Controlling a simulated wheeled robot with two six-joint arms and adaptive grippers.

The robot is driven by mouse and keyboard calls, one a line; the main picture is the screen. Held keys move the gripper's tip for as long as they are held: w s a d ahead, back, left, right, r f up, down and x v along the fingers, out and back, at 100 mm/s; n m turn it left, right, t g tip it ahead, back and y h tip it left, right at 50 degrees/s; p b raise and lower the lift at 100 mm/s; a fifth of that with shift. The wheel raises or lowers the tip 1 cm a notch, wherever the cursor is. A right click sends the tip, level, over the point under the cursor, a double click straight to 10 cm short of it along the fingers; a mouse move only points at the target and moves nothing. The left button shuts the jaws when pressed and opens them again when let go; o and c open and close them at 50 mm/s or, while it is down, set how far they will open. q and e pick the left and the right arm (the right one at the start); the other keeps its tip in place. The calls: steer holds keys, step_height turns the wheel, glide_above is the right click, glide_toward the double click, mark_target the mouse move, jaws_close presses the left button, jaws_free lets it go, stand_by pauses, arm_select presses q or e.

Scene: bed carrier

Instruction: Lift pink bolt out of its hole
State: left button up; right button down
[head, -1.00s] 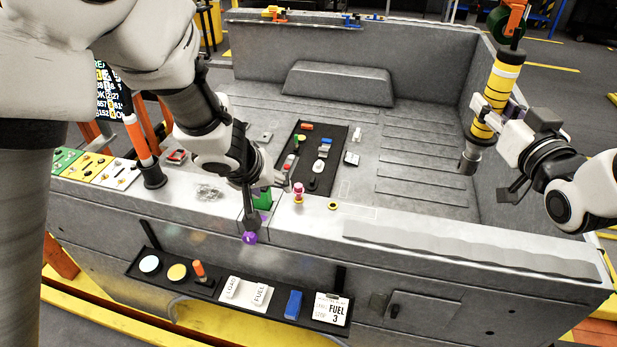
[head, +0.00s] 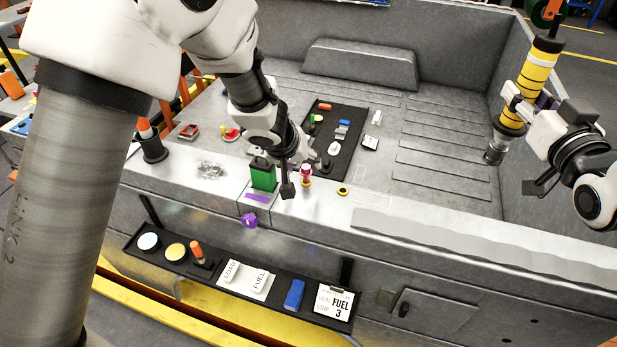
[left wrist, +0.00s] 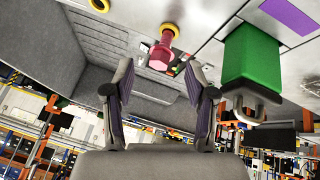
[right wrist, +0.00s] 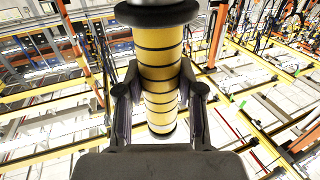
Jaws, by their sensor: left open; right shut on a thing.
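The pink bolt (head: 305,171) stands upright in a yellow-ringed hole on the ledge of the grey bed. In the left wrist view the pink bolt (left wrist: 163,50) is ahead of and between the open fingers, not touching them. My left gripper (head: 305,178) is open and empty at the ledge, close beside the bolt; its fingers also show in the left wrist view (left wrist: 162,95). My right gripper (head: 510,105) is shut on a yellow tool with black bands (head: 535,80), held upright at the right. The same tool fills the middle of the right wrist view (right wrist: 160,85).
A green block with a metal handle (head: 263,175) stands just left of the bolt. An empty yellow-ringed hole (head: 342,191) is to its right. A black tray with small parts (head: 345,125) lies behind. A purple knob (head: 250,220) sticks out of the front, above a black shelf (head: 225,275).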

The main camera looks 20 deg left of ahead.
arm_select(q)
steer(key=shift+x, duration=0.85)
steer(key=shift+s, duration=0.1)
jaws_close()
steer(key=shift+r, duration=0.1)
steer(key=shift+r, duration=0.15)
steer(key=s+a+r, duration=0.1)
steer(key=s+r, duration=0.2)
steer(key=s, duration=0.3)
steer(key=s+a+r, duration=0.2)
steer(key=s+r, duration=0.2)
steer(key=s, duration=0.3)
steer(key=shift+s+r, duration=0.3)
steer(key=shift+r, duration=0.05)
steer(key=shift+a, duration=0.1)
